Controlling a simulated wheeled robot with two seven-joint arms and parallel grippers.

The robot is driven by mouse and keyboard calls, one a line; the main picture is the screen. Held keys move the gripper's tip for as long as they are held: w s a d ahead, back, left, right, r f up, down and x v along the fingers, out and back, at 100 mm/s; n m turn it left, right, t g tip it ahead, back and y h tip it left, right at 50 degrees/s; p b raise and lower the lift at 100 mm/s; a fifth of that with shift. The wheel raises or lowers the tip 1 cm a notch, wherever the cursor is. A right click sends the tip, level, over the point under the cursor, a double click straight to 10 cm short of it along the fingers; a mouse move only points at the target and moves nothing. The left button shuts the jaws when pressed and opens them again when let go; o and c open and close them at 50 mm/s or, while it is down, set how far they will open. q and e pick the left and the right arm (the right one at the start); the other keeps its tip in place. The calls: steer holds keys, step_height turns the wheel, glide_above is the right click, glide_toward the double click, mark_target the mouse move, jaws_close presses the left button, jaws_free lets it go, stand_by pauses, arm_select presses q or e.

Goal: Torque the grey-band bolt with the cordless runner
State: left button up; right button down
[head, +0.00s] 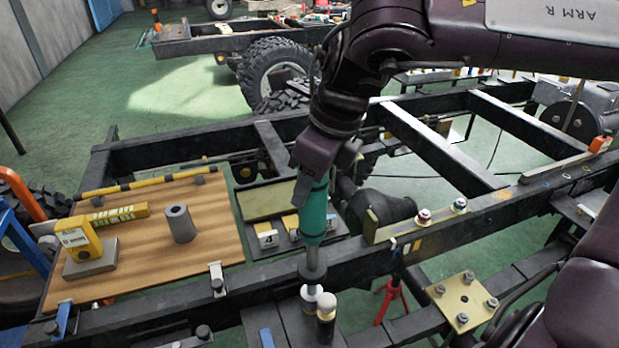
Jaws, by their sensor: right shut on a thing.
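My right gripper (316,172) is shut on the teal cordless runner (313,218), which it holds upright with the nose down. The runner's dark socket (312,268) is directly above a bolt with a pale grey band (311,293) on the near chassis rail. The socket and this bolt line up in the view, but I cannot tell whether they touch. A second bolt with a cream-white band (326,308) stands just right of it. My left gripper is not in view.
A wooden board (215,245) on the left carries a yellow tool (78,240) and a grey cylinder (180,223). Two banded bolts (424,217) (459,205) stand on a bracket to the right. A yellow plate with several bolts (462,302) is at lower right.

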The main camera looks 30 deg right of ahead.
steer(key=shift+f+b, duration=0.5)
steer(key=shift+f, duration=0.45)
stand_by(1.6)
steer(key=shift+s+f, duration=0.1)
steer(key=shift+f, duration=0.05)
stand_by(0.3)
steer(key=shift+p, duration=0.45)
stand_by(1.6)
steer(key=shift+r+p, duration=1.5)
steer(key=shift+r, duration=0.1)
